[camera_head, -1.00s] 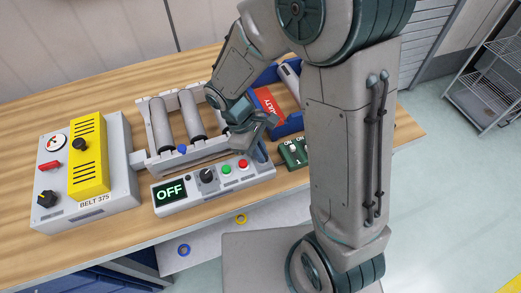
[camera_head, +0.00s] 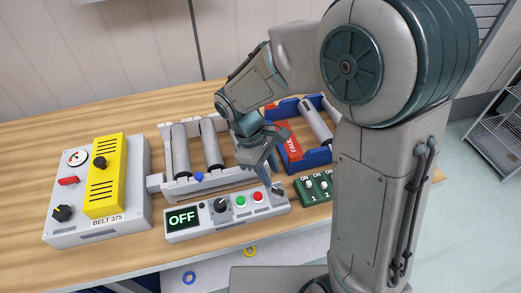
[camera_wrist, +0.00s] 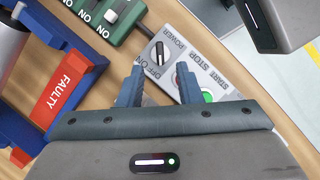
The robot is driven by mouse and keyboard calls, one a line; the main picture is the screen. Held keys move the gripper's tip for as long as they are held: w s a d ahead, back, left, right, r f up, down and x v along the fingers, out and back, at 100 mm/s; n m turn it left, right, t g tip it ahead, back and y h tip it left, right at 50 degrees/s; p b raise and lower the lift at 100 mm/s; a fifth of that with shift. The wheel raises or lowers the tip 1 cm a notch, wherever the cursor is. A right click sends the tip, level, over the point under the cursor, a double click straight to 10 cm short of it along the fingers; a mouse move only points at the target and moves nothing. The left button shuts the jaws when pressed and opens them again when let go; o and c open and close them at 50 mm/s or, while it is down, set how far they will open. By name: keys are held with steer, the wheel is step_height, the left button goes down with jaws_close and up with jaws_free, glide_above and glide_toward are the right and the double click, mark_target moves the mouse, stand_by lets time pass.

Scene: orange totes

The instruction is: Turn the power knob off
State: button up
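The white control panel (camera_head: 205,228) lies on the wooden table. Its display (camera_head: 183,218) reads OFF, and it has a black knob (camera_head: 221,206), a green button (camera_head: 240,201) and a red button (camera_head: 257,196). My gripper (camera_head: 276,186) is over the panel's right end and largely hides the power knob in the head view. In the wrist view the black power knob (camera_wrist: 159,53), marked OFF, ON and POWER, shows just beyond and between my fingertips (camera_wrist: 160,70). The fingers are apart with nothing between them. I cannot tell which mark the knob points to.
A green switch box (camera_head: 313,188) stands close right of the panel. Behind are a roller conveyor (camera_head: 168,165) and a blue tote (camera_head: 312,156) with a red FAULTY sign (camera_head: 291,145). A grey BELT 375 box (camera_head: 75,232) with a yellow cover (camera_head: 105,175) stands left.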

steer(key=v, duration=0.8)
steer(key=s+d+r+m+t+y, duration=0.1)
steer(key=s+d+m+t+y, duration=0.1)
steer(key=s+d+m, duration=0.2)
steer(key=s+d+r+m+t+y, duration=0.1)
steer(key=s+d+r+m+t, duration=0.1)
steer(key=s+d+m, duration=0.3)
steer(key=d+m+t, duration=0.1)
steer(key=d+m, duration=0.2)
steer(key=d, duration=0.3)
steer(key=shift+y, duration=0.4)
steer(key=shift+s+d, duration=0.1)
steer(key=shift+d, duration=0.05)
